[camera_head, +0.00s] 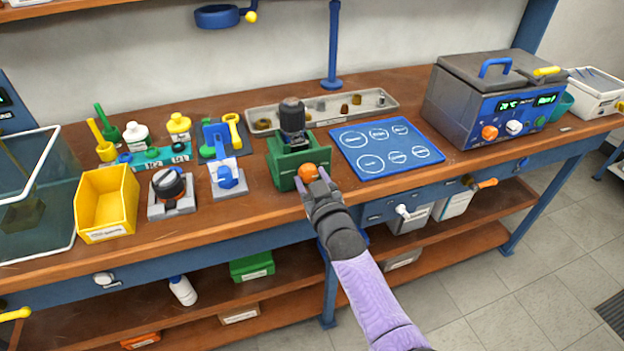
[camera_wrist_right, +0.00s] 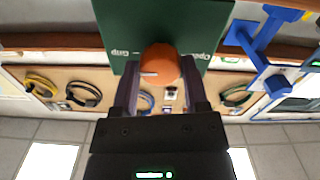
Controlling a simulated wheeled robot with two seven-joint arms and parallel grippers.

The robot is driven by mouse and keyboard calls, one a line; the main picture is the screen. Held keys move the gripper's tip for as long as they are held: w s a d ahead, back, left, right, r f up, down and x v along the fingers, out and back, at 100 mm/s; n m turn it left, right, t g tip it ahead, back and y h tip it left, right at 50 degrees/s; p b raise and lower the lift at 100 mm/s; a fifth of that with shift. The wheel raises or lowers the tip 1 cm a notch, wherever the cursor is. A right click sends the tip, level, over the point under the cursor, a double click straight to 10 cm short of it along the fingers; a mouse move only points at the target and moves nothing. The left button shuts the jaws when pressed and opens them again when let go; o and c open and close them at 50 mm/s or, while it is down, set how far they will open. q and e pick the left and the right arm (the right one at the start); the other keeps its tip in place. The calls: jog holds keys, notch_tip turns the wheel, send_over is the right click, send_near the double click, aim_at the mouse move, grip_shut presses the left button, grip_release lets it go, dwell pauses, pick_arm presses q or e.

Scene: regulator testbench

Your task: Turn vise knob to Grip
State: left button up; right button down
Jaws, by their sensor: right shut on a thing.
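The green vise (camera_head: 290,160) stands on the bench with a dark cylindrical part (camera_head: 292,117) upright in it. Its orange knob (camera_head: 307,172) is on the front face. In the right wrist view the knob (camera_wrist_right: 160,65) sits between the words Grip (camera_wrist_right: 120,52) on the left and Open (camera_wrist_right: 198,53) on the right. A short white mark on the knob lies on its left, toward Grip. My right gripper (camera_head: 312,182) is shut on the knob, one finger on each side. My left gripper is out of view.
A blue mat (camera_head: 386,149) with white circles lies right of the vise. A grey tray (camera_head: 365,110) is behind it. A small blue-handled fixture (camera_head: 227,178) and a yellow bin (camera_head: 107,203) stand to the left. A blue heated box (camera_head: 494,100) is at right.

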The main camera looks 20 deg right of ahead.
jog(key=shift+f, duration=0.15)
jog(key=shift+c, duration=0.5)
grip_release()
jog(key=shift+s, duration=0.25)
jog(key=s+p, duration=0.3)
jog(key=s, duration=0.6)
jog(key=shift+s+d, duration=0.2)
jog(key=shift+s, duration=0.05)
